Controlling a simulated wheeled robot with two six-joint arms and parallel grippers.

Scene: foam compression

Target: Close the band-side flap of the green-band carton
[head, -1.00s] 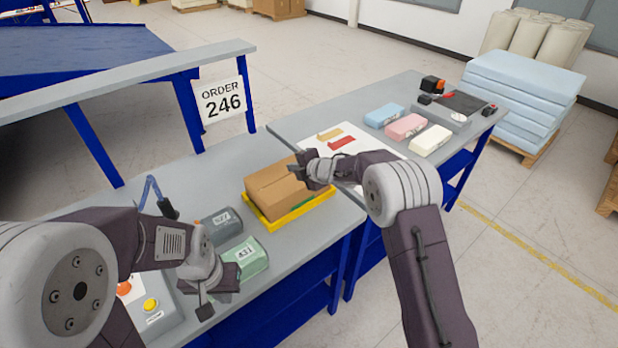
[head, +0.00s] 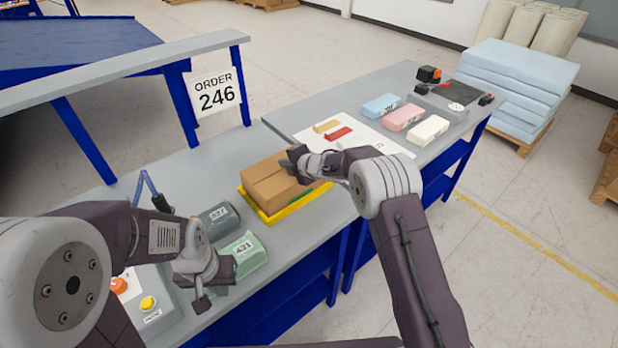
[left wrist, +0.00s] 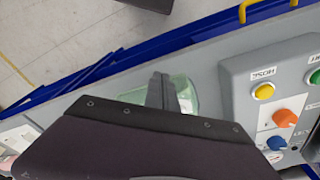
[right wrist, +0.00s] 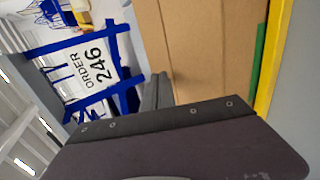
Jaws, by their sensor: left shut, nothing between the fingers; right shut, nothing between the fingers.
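The brown carton (head: 268,176) sits in a yellow tray (head: 262,214) on the grey bench. Its top looks flat, with a seam across it. A green band (head: 322,188) shows at its right side, partly behind my right arm, and also in the right wrist view (right wrist: 259,55). My right gripper (head: 292,160) is shut and empty at the carton's far right top edge; I cannot tell whether it touches. The right wrist view shows its fingers (right wrist: 156,92) beside the cardboard (right wrist: 205,45). My left gripper (head: 202,302) is shut and empty, near the green pack (head: 247,254).
A dark grey pack (head: 218,220) lies between the left arm and the carton. A button box (head: 150,300) stands at the near left. The second table holds a white sheet with coloured pieces and blue, pink and cream blocks (head: 403,118). An order sign (head: 215,95) stands behind.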

